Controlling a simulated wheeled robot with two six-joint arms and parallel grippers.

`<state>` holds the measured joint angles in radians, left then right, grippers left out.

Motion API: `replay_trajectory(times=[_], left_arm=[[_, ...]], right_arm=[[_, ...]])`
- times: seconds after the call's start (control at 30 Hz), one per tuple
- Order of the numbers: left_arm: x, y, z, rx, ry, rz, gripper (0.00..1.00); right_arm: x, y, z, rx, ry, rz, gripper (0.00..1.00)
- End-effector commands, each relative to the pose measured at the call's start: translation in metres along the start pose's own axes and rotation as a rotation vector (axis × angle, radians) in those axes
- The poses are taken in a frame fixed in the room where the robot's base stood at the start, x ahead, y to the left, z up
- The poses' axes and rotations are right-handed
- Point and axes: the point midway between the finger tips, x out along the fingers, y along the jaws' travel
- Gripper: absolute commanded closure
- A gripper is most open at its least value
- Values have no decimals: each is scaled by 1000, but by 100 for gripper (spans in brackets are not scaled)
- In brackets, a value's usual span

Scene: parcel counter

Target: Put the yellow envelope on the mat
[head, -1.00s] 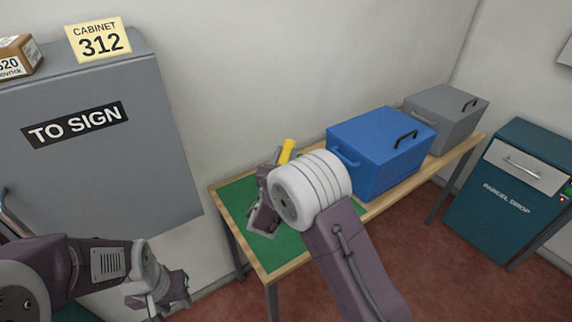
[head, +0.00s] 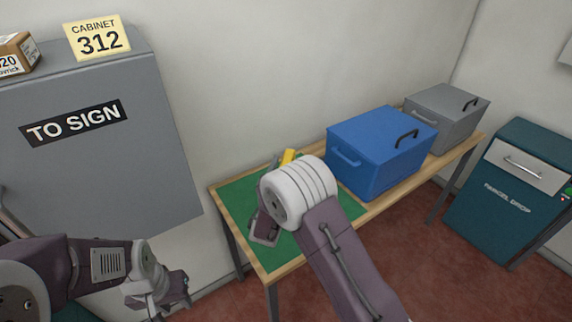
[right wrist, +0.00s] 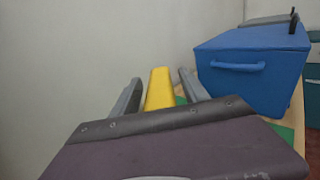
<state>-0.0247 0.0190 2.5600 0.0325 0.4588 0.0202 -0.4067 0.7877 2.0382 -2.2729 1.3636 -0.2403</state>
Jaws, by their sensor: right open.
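The yellow envelope (head: 288,156) shows as a small strip above my right wrist in the head view. In the right wrist view, the envelope (right wrist: 159,90) stands up between the two grey fingers of my right gripper (right wrist: 158,88), with a gap on each side. The right gripper is open around it. The green mat (head: 235,200) covers the left end of the wooden table, and my right wrist hides part of it. Whether the envelope's lower end touches the mat is hidden. My left gripper (head: 172,296) is at lower left, away from the table; its fingers are unclear.
A blue box (head: 372,155) with handles stands on the table right of the mat, and a grey box (head: 445,115) is behind it. A teal parcel drop (head: 515,200) stands at right. A grey cabinet (head: 100,170) is on the left. The wall is behind the table.

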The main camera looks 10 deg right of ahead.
Motion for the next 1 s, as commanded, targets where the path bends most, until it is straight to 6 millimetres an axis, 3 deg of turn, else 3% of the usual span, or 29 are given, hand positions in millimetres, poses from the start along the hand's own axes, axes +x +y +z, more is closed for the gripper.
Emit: replay_trajectory(times=[0.17, 0.6, 0.9, 0.97, 1.0], left_arm=[[-1, 0, 0, 0, 0, 0, 64], [9, 0, 1, 0, 0, 0, 64], [10, 0, 1, 0, 0, 0, 64], [10, 0, 1, 0, 0, 0, 64], [10, 0, 1, 0, 0, 0, 64]], right_arm=[[-13, 2, 2, -1, 2, 4, 48], [-105, 2, 2, 1, 0, 4, 48], [-120, -1, 3, 1, 1, -3, 48], [-118, -12, 2, 12, 18, -42, 48], [-114, -30, -1, 31, 45, -106, 48]])
